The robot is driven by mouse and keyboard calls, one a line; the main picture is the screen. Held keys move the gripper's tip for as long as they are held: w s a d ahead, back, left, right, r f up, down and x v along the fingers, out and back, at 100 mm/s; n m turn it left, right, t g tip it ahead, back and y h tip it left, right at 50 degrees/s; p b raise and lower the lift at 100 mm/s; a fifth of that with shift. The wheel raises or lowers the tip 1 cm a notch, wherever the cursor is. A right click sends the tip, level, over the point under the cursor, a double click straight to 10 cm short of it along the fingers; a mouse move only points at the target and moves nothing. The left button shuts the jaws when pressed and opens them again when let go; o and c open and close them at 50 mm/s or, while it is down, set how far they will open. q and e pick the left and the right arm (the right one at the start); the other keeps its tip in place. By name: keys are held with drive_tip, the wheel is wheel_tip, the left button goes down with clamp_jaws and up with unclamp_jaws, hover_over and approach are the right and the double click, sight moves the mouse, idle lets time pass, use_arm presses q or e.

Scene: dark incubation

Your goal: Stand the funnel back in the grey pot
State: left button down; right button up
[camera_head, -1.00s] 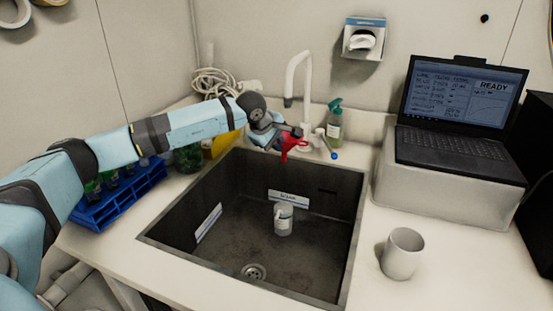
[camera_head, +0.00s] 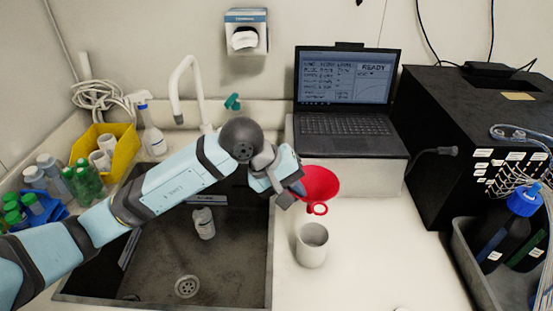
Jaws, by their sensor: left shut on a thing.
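My left gripper (camera_head: 297,187) is shut on the red funnel (camera_head: 320,182) and holds it above the counter, right of the sink. The funnel's wide mouth shows, with a small red ring below it at the rim. Its spout is not clearly seen. The grey pot (camera_head: 312,247) stands upright on the counter, below and nearer to me than the funnel. Its open top faces up, and the funnel is apart from it. My right gripper is not in view.
The dark sink (camera_head: 240,265) with a small labelled bottle (camera_head: 203,223) in it lies left of the pot. A laptop (camera_head: 348,125) stands on a pale block (camera_head: 365,178) behind the funnel. A black box (camera_head: 455,140) and a grey bin (camera_head: 480,275) stand right. Counter around the pot is clear.

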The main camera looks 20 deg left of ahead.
use_arm(q)
drive_tip(key=shift+s+d+r+m+g+p, duration=0.3)
drive_tip(key=shift+s+d+r+m, duration=0.1)
drive_tip(key=shift+s+d+r, duration=0.4)
drive_tip(key=shift+d, duration=0.15)
drive_tip(key=shift+f+b, duration=0.3)
drive_tip(key=shift+f, duration=0.25)
wheel_tip(320, 180, down, 11)
drive_tip(key=b, duration=0.7)
drive_tip(key=shift+r+b, duration=0.2)
drive_tip(key=shift+b, duration=0.2)
drive_tip(key=c, duration=1.2)
unclamp_jaws()
drive_tip(key=shift+s+f, duration=0.1)
